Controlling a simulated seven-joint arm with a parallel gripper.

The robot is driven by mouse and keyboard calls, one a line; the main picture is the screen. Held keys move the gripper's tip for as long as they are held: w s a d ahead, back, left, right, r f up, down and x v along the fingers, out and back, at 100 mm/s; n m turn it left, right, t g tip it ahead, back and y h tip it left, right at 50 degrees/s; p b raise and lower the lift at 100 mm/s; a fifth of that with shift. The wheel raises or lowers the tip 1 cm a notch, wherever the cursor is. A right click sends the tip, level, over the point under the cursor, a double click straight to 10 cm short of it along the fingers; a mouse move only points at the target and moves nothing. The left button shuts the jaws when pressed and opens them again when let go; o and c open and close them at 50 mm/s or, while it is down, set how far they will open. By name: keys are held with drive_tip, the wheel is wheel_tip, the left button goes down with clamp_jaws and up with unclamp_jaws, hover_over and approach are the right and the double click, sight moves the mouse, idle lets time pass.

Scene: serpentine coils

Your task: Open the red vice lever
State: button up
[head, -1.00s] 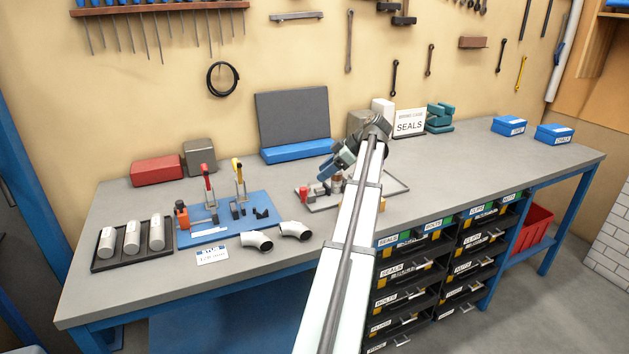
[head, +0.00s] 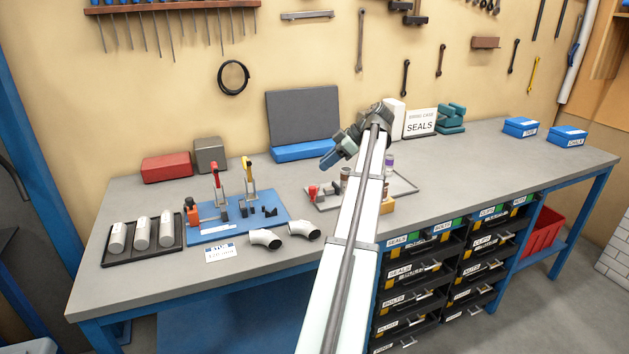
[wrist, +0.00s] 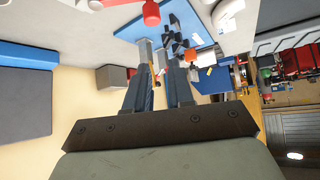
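The red vice lever (head: 215,169) stands upright on a small clamp on the blue mat (head: 272,229). A similar clamp with a yellow lever (head: 248,164) stands just right of it. My gripper (head: 326,162) is in the air over the grey tray, right of the levers and well apart from them. In the wrist view its two fingers (wrist: 158,46) are apart with nothing held between them. The blue mat (wrist: 206,25) shows beyond the fingertips there, at an odd tilt. I cannot make out the red lever clearly in the wrist view.
A grey tray (head: 405,187) with small parts lies below my gripper. Two pipe elbows (head: 265,238) lie in front of the mat, and a black tray (head: 112,260) with metal cylinders is left of it. Red and grey blocks (head: 167,167) stand behind.

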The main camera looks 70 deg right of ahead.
sight(315, 188)
drive_tip(key=w+a, duration=0.2)
drive_tip(key=w, duration=0.1)
drive_tip(key=w+a+n, duration=0.1)
drive_tip(key=w+a, duration=0.1)
drive_tip(key=w, duration=0.2)
drive_tip(key=w+a+n+y, duration=0.1)
drive_tip(key=w, duration=0.3)
drive_tip(key=shift+w+a+r+g, duration=0.2)
drive_tip(key=shift+a+r+g, duration=0.1)
drive_tip(key=shift+a+r, duration=0.1)
clamp_jaws()
drive_tip(key=w+a+f+n+g+h, duration=0.1)
drive_tip(key=w+a+f+n+g, duration=0.2)
drive_tip(key=w+a, duration=1.15)
drive_tip(key=s+d+r+m+g+h, duration=0.1)
drive_tip(key=s+d+m+g+h, duration=0.5)
drive_tip(key=m, duration=0.5)
drive_tip(key=s+d+m+g+h, duration=0.2)
drive_tip(key=s+m+h, duration=0.2)
drive_tip(key=s+m, duration=0.45)
drive_tip(key=s+d+f+m, duration=0.2)
drive_tip(key=s+d+f, duration=0.2)
drive_tip(key=d+f, duration=0.3)
drive_tip(key=shift+d+f, duration=0.4)
drive_tip(key=shift+d, duration=0.1)
